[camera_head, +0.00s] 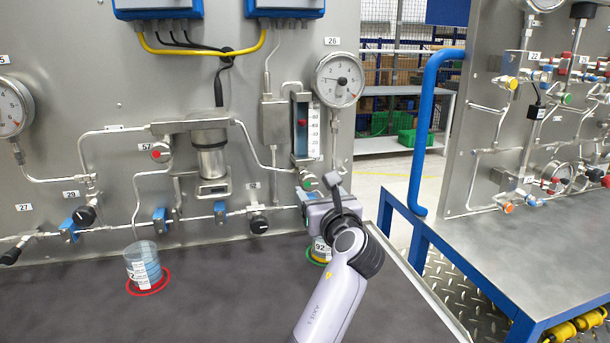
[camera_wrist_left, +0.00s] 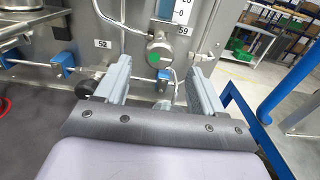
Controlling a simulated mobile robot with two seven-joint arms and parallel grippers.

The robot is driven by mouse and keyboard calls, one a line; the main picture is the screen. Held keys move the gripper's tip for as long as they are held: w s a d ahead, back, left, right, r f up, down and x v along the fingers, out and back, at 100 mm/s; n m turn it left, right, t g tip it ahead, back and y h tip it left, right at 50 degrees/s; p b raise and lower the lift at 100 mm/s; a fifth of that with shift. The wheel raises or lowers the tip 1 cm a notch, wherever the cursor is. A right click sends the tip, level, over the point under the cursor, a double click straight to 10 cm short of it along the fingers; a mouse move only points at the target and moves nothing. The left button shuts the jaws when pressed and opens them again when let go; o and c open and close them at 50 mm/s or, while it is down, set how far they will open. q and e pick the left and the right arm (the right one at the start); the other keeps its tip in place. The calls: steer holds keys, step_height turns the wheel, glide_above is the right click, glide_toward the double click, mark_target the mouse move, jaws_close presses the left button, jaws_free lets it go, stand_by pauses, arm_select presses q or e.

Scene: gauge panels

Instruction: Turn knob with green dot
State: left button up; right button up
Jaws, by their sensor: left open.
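The knob with the green dot (camera_wrist_left: 159,53) is a round metal knob on the panel, below the label 59 in the left wrist view. My left gripper (camera_wrist_left: 159,66) is open. Its two grey fingers stand left and right of the knob, with the knob showing in the gap between them. I cannot tell how far the fingertips are from it. In the head view my left gripper (camera_head: 314,200) is just below the same knob (camera_head: 308,180), and its fingers are mostly hidden. My right gripper is not in view.
A black knob (camera_head: 258,223) sits left of the gripper. A flow gauge (camera_head: 302,125) and a dial (camera_head: 340,79) are above. A cup with blue contents (camera_head: 143,265) stands in a red ring. Another cup (camera_head: 320,250) is partly hidden beside my arm. The dark tabletop (camera_head: 220,300) is otherwise clear.

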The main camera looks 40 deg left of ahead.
mark_target(310, 181)
arm_select(q)
steer(key=shift+w+a, duration=0.35)
steer(key=shift+a, duration=0.1)
steer(key=b+x, duration=0.2)
steer(key=x, duration=0.2)
steer(key=shift+w+a+f, duration=0.15)
steer(key=shift+w+a, duration=0.05)
steer(key=shift+b+x, duration=0.6)
steer(key=shift+x, duration=0.25)
steer(key=c, duration=1)
steer(key=shift+r+n+p, duration=0.35)
steer(key=shift+n+p, duration=0.45)
steer(key=shift+p, duration=0.25)
steer(key=shift+f+n+p, duration=0.2)
steer(key=shift+n+p, duration=0.2)
steer(key=shift+n, duration=0.6)
